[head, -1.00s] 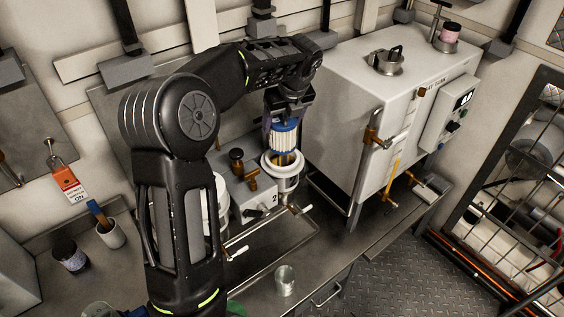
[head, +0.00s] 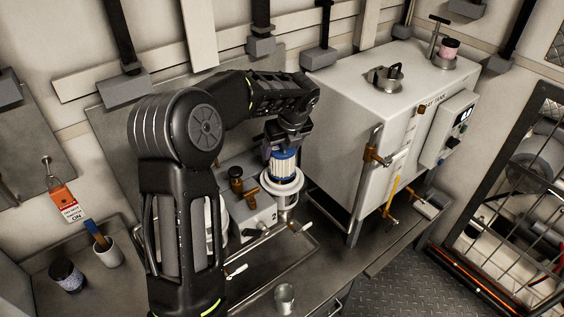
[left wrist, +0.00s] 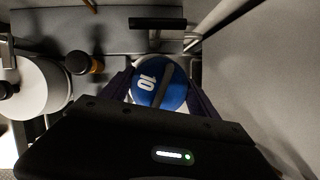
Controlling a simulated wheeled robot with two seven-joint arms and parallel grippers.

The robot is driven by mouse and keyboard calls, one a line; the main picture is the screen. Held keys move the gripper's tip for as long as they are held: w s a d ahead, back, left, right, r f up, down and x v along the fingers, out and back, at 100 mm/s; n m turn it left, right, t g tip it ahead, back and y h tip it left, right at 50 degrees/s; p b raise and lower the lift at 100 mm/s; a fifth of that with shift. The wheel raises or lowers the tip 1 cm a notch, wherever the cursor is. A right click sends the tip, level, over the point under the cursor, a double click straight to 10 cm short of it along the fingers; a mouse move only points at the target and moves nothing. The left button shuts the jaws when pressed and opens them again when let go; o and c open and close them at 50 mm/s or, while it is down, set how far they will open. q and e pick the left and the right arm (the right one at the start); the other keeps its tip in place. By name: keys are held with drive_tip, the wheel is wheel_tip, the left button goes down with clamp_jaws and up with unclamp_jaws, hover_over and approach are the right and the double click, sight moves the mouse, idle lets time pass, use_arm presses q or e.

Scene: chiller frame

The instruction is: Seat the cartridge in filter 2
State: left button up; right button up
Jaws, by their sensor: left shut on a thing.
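The cartridge (head: 285,168) has a white pleated body and a blue cap. My left gripper (head: 287,147) is shut on its top and holds it upright over filter 2. Filter 2 is a metal housing with a wide white rim (head: 298,186), beside a grey block marked "2". The cartridge's lower end is within the rim's opening; how deep it sits is hidden. In the left wrist view the blue cap (left wrist: 150,82), marked "10", lies between the fingers. My right gripper is not in view.
A white tank (head: 345,100) with brass valves stands close to the right of filter 2. Another white housing (head: 214,220) is partly behind my left arm. A small metal cup (head: 285,297) stands at the bench front. Dark jar (head: 66,274) and white cup (head: 109,252) stand at left.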

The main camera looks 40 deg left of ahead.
sight(282, 164)
use_arm(q)
drive_tip(key=shift+f+p, duration=0.35)
drive_tip(key=shift+f, duration=2.1)
drive_tip(key=shift+f, duration=0.1)
drive_tip(key=shift+f, duration=0.4)
drive_tip(key=shift+f+b, duration=0.1)
drive_tip(key=shift+b, duration=0.2)
drive_tip(key=o, duration=1.4)
drive_tip(key=shift+o, duration=0.2)
